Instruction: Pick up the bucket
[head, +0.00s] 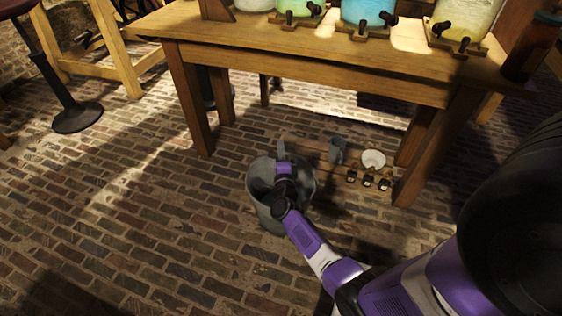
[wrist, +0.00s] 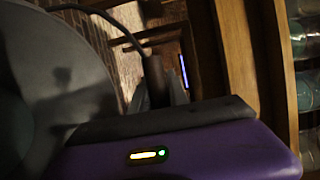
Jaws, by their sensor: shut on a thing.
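The grey bucket (head: 262,205) is in the head view, in front of the wooden table, over the brick floor. I cannot tell whether its base touches the floor. In the wrist view the bucket's grey curved wall (wrist: 60,75) fills the left side. My gripper (wrist: 165,90) shows at the middle, dark and partly blurred. My arm hides part of the bucket, and the exact contact is hard to see.
The wooden table (head: 330,68) stands behind the bucket, holding jars of coloured liquid (head: 368,12). A low board with small dark items (head: 368,180), a grey cup (head: 337,150) and a white bowl (head: 373,158) lies under it. Open brick floor (head: 120,220) is at the left.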

